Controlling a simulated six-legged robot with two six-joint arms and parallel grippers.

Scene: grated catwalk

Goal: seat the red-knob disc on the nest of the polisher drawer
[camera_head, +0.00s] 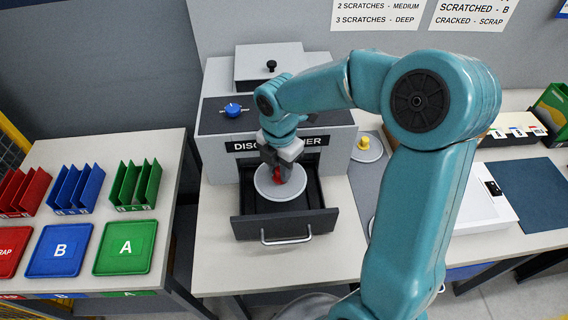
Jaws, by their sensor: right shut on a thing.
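The red-knob disc (266,184) is a pale grey disc with a red knob (278,174) at its middle. It is over the open drawer (240,227) of the disc polisher (213,150). My right gripper (279,168) points down and is shut on the red knob. The disc covers the nest, so I cannot tell whether it touches it or hangs just above. My left gripper is not in view.
A yellow-knob disc (368,148) lies right of the polisher on a grey mat. Left, a table holds red, blue and green racks and trays, including the green tray (125,247). A white box (485,205) stands at right behind my arm.

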